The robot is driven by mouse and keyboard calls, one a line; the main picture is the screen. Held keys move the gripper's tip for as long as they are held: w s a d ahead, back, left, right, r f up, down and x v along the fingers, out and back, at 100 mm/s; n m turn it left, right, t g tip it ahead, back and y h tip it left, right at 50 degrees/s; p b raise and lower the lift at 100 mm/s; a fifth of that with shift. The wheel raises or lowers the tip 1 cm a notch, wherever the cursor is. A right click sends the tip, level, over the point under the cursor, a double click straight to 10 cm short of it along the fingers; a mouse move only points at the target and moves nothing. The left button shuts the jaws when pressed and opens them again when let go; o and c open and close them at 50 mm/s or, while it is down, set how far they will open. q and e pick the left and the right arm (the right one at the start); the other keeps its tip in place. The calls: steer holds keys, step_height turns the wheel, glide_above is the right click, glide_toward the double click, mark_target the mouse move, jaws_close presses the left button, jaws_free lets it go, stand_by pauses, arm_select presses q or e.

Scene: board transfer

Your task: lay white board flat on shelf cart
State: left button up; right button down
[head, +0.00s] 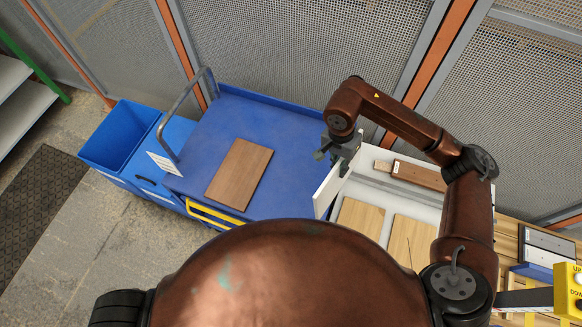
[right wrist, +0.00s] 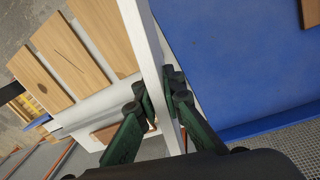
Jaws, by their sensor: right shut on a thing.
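The white board (head: 328,190) is held on edge by my right gripper (head: 345,152), at the right side of the blue shelf cart (head: 285,135). In the right wrist view, the fingers of my right gripper (right wrist: 163,95) are shut on both faces of the white board (right wrist: 146,40). The board runs between the blue cart top (right wrist: 225,65) and the pale work table. A brown wooden board (head: 240,174) lies flat on the cart's left part. The cart top right of it is bare. My left gripper does not show.
The white table (head: 376,193) at the right carries light wooden boards (head: 360,220) and a brown block (head: 418,175). A blue bin (head: 120,135) and a grey cart handle (head: 183,110) stand at the left. Perforated panels (head: 300,45) close off the back.

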steer(key=w+a+f+m+t+y+b, duration=0.2)
steer(key=a+m+y, duration=0.45)
steer(key=m, duration=1.05)
steer(key=w+a+f+m+t+y, duration=0.1)
steer(key=a+f+m+t+y, duration=0.5)
steer(key=m, duration=1)
steer(key=f+g+b, duration=0.1)
steer(key=f+b, duration=0.1)
steer(key=a+f+g+b, duration=0.1)
steer(key=b, duration=0.2)
steer(key=a+f+h+b, duration=0.1)
steer(key=f+b, duration=0.1)
steer(key=b, duration=0.1)
steer(key=shift+w+a+f+g, duration=0.2)
steer(key=shift+w+f+g, duration=0.05)
steer(key=shift+f+g, duration=0.15)
steer(key=c, duration=2)
jaws_free()
steer(key=shift+f, duration=0.1)
steer(key=shift+o, duration=0.3)
